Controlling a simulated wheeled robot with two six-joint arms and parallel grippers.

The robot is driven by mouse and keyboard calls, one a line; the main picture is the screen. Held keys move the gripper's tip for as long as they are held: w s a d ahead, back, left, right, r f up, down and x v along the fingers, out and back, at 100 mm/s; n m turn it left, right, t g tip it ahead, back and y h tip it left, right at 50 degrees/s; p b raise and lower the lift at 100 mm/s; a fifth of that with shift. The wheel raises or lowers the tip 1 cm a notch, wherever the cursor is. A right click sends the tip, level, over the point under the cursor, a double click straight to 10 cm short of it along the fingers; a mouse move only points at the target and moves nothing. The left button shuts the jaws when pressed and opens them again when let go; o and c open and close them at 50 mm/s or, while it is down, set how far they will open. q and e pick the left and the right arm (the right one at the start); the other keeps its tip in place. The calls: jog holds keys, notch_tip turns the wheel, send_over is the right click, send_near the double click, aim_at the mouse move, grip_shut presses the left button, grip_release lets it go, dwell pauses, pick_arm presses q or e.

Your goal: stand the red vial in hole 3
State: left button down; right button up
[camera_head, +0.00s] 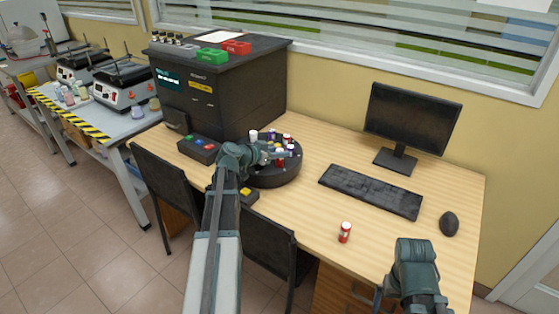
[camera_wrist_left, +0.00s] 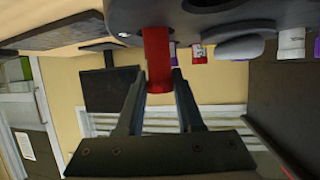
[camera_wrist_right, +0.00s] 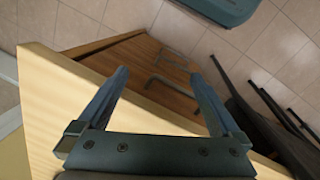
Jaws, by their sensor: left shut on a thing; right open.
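My left gripper (camera_head: 276,151) reaches over the round black carousel (camera_head: 275,176) on the desk. In the left wrist view my left gripper (camera_wrist_left: 160,82) is shut on a red vial (camera_wrist_left: 157,55). The vial's far end meets the dark carousel (camera_wrist_left: 215,20); I cannot tell which hole it is at or how deep it sits. Other vials with white, purple and red parts stand around it. My right gripper (camera_wrist_right: 160,80) is open and empty beside the desk's front edge.
A monitor (camera_head: 412,120), keyboard (camera_head: 370,191) and mouse (camera_head: 449,223) are on the right of the desk. A large black machine (camera_head: 215,90) stands behind the carousel at left. Black chairs (camera_head: 270,243) stand at the front. The desk's front middle is mostly clear.

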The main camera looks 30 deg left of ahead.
pick_arm(q)
jog(key=shift+f+b, duration=0.7)
jog(key=shift+f, duration=0.5)
pick_arm(e)
jog(key=shift+f, duration=1.15)
jog(key=shift+f, duration=0.1)
pick_arm(q)
jog(key=shift+f, duration=0.2)
jog(key=c, duration=0.5)
grip_release()
jog(key=shift+c, duration=0.2)
jog(key=shift+r, duration=0.2)
jog(key=shift+s+r, duration=0.2)
jog(key=p+v, duration=0.4)
jog(key=v, duration=0.7)
jog(key=shift+s+p, duration=0.25)
jog(key=shift+p, duration=0.05)
pick_arm(e)
jog(key=shift+r, duration=2.4)
